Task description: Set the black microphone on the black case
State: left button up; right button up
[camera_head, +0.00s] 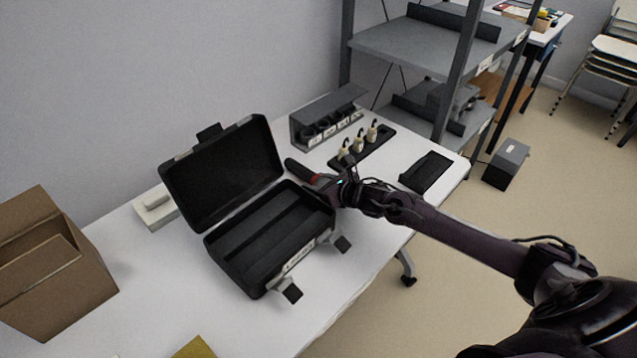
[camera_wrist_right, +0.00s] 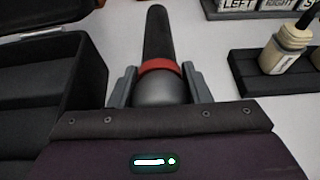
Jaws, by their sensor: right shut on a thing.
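The black case (camera_head: 222,172) stands open on the white table, lid raised at the back and its empty lower half (camera_head: 262,240) facing up. It also shows at the left of the right wrist view (camera_wrist_right: 45,75). The black microphone (camera_head: 298,169) has a red ring and a grey rounded head. My right gripper (camera_head: 320,183) is shut on it around the grey head, with the black handle pointing away in the right wrist view (camera_wrist_right: 156,38). Gripper and microphone are just right of the case. I cannot tell whether the microphone touches the table. My left gripper is not in view.
A black tray (camera_head: 337,162) with several small bottles and a grey labelled rack (camera_head: 325,112) stand behind. A black flat pad (camera_head: 427,170) lies at the table's right. A cardboard box (camera_head: 75,280) and a white item (camera_head: 155,208) are left. The front table is mostly clear.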

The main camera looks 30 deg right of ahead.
jog(key=o, duration=1.2)
jog(key=shift+f, duration=0.1)
